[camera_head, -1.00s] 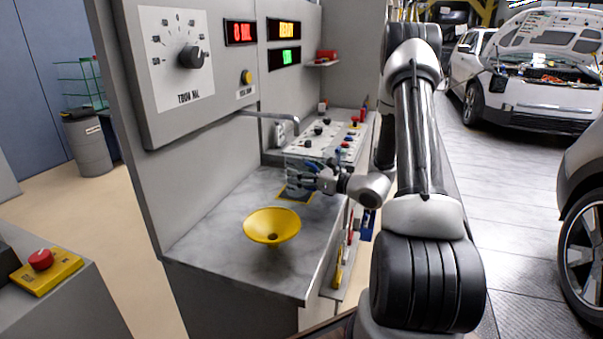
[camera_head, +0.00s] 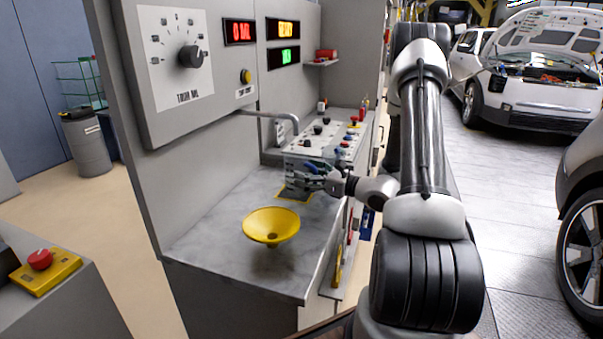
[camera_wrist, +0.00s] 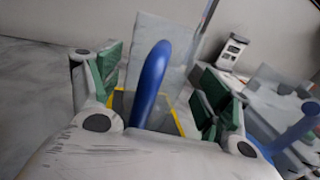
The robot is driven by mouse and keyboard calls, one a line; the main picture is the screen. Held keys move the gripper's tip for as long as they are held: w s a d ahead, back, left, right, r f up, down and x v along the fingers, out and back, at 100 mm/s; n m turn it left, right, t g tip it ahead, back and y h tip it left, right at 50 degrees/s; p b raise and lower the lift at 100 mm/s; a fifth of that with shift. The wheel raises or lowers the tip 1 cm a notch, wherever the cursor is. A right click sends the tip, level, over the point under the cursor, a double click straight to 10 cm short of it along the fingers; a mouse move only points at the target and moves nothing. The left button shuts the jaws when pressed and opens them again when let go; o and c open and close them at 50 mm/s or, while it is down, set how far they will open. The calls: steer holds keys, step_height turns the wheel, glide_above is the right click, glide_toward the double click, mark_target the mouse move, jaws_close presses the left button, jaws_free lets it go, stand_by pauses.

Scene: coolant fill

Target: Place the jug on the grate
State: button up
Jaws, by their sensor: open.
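The jug is clear with a blue handle (camera_wrist: 153,80) and stands upright in the wrist view. It appears to stand on the grate, whose yellow border (camera_wrist: 178,120) shows around its foot. In the head view the grate (camera_head: 293,195) lies under the spout, and the jug is hard to make out behind my fingers. My gripper (camera_head: 309,178) is open at the jug's near side. In the wrist view its green-padded fingers (camera_wrist: 160,85) stand on either side of the blue handle, apart from it.
A yellow funnel (camera_head: 271,226) sits nearer on the grey counter (camera_head: 220,220). A panel with knobs (camera_head: 322,146) stands behind. Another clear vessel with a blue handle (camera_wrist: 297,130) shows at the right of the wrist view.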

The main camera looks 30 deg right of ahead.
steer(key=v, duration=0.8)
steer(key=shift+s+d, duration=0.15)
steer(key=shift+s, duration=0.3)
steer(key=s+a+r+n+g+y, duration=0.1)
steer(key=s+a+r+n+g, duration=0.3)
steer(key=s+a+n+g, duration=0.3)
steer(key=s+a+r+n+g+y, duration=0.1)
steer(key=s+a+r+n+g, duration=0.5)
steer(key=a+n, duration=0.25)
steer(key=s+d+r+n+t+h, duration=0.2)
steer(key=s+d+r+n+h, duration=0.5)
steer(key=s+n+h, duration=0.4)
steer(key=n, duration=0.3)
steer(key=shift+s+d+r, duration=0.25)
steer(key=shift+d+r, duration=0.1)
steer(key=shift+r, duration=0.05)
